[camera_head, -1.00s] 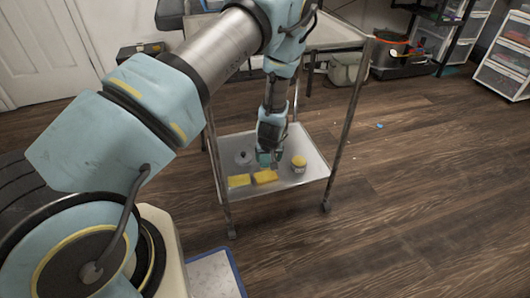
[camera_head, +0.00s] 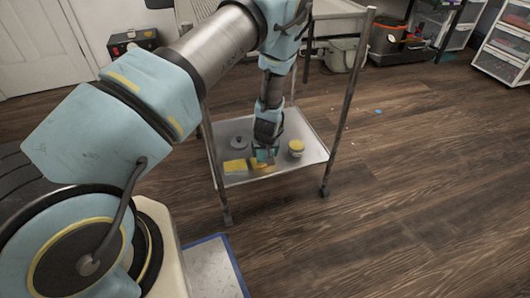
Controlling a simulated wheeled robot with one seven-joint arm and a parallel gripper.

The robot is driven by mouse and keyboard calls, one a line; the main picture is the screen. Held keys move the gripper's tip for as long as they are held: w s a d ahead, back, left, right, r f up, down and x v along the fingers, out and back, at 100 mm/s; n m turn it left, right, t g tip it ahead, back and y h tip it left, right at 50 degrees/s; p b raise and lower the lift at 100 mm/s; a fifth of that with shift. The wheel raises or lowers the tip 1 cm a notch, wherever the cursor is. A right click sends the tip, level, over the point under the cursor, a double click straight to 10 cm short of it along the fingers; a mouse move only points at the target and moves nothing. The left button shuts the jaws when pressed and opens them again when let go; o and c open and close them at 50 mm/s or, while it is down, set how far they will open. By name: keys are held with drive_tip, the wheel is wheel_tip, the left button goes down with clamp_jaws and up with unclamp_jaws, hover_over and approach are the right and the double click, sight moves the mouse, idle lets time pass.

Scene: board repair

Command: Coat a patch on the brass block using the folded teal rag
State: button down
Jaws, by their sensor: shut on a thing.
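My gripper (camera_head: 264,157) points down over the lower shelf of a metal cart and is shut on a small teal thing, the folded teal rag (camera_head: 261,154). The rag is low over a yellow block (camera_head: 256,164), which looks like the brass block. Its right part looks darker and browner than its left. At this size I cannot tell if the rag touches it. A second yellow block (camera_head: 235,166) lies just to the left on the shelf. The gripper hides part of the block under it.
The cart shelf (camera_head: 300,164) also holds a jar with yellow on top (camera_head: 296,147) to the right and a grey round lid-like piece (camera_head: 238,142) behind. Cart legs (camera_head: 334,150) stand at the corners. The wooden floor to the right is mostly clear.

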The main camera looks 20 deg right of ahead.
drive_tip(key=shift+f+b, duration=0.6)
drive_tip(key=shift+f, duration=0.4)
idle(0.5)
drive_tip(key=shift+s+d+b, duration=0.1)
drive_tip(key=shift+d+b, duration=0.4)
drive_tip(key=shift+d, duration=1.45)
drive_tip(key=shift+a+r+p, duration=0.1)
drive_tip(key=shift+a+p, duration=0.25)
drive_tip(key=shift+a, duration=0.45)
drive_tip(key=shift+a+f+p, duration=0.2)
drive_tip(key=shift+a+p, duration=0.15)
drive_tip(key=shift+a, duration=0.9)
drive_tip(key=shift+r+p, duration=2.2)
drive_tip(key=shift+r, duration=0.85)
drive_tip(key=shift+d, duration=0.1)
